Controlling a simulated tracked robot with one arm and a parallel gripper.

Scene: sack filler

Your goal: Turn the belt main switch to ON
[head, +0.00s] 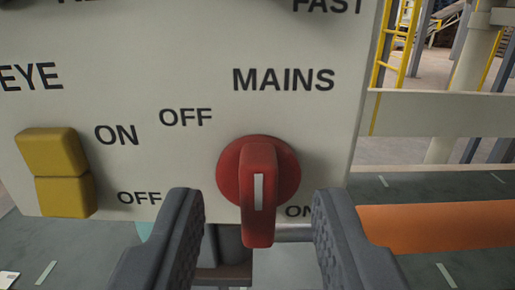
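The red rotary switch (258,185) sits on a pale control panel (190,60) under the label MAINS. Its handle hangs nearly straight down, and a white mark runs along the handle. OFF is printed at the knob's upper left and ON at its lower right, partly hidden by my gripper. My gripper (258,215) is open, with one dark finger on each side of the handle's lower end. A gap shows between each finger and the handle, so neither seems to touch it.
A yellow two-part rocker switch (56,172), marked ON and OFF, is at the panel's left under the label EYE. An orange surface (430,228) lies beyond on the right, below a pale rail (440,112). A yellow ladder (398,45) stands behind.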

